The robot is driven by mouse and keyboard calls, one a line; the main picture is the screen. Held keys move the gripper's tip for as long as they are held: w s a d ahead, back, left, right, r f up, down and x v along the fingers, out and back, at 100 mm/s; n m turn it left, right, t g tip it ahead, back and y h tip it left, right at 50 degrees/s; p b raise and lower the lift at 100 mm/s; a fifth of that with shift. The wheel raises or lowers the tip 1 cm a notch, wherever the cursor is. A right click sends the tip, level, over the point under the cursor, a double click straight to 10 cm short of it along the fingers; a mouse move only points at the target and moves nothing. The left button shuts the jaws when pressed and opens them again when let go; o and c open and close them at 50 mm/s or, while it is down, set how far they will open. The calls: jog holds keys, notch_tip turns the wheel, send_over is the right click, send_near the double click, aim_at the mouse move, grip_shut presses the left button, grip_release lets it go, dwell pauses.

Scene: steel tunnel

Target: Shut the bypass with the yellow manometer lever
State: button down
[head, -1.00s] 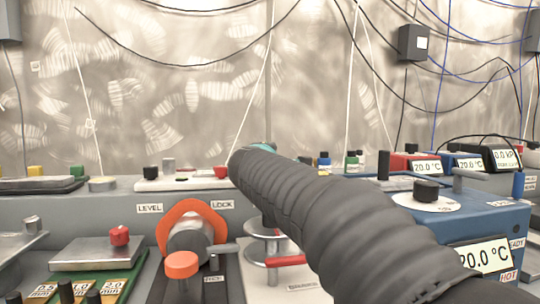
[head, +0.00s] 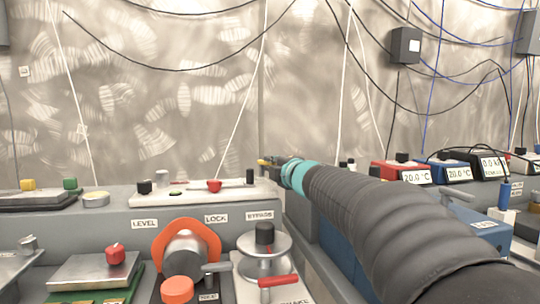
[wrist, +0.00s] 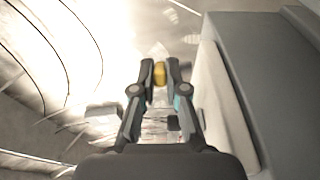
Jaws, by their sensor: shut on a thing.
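My gripper (head: 266,161) is at the back right end of the white plate (head: 150,198) on the grey housing. In the wrist view its fingers (wrist: 159,76) are closed on a small yellow piece (wrist: 159,72), which looks like the yellow manometer lever's knob. A bit of the yellow lever (head: 262,161) also shows at the fingertips in the head view. The lever's shaft and pivot are hidden or too blurred to tell. The BYPASS label (head: 260,215) is on the housing's front, below the gripper.
A red knob (head: 214,186) and black knobs stand on the white plate. In front are an orange ring (head: 160,246), a black-topped post with a metal disc (head: 252,242) and a red-handled lever (head: 280,281). Blue and red instruments (head: 403,172) stand to the right.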

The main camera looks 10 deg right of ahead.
jog(key=shift+d+n+y+p, duration=0.1)
jog(key=shift+n+y+p, duration=0.2)
jog(key=shift+y, duration=0.2)
jog(key=c, duration=1.2)
grip_release()
jog(key=shift+w, duration=0.1)
jog(key=v, duration=0.7)
jog(key=shift+s, duration=0.3)
jog(key=shift+r, duration=0.1)
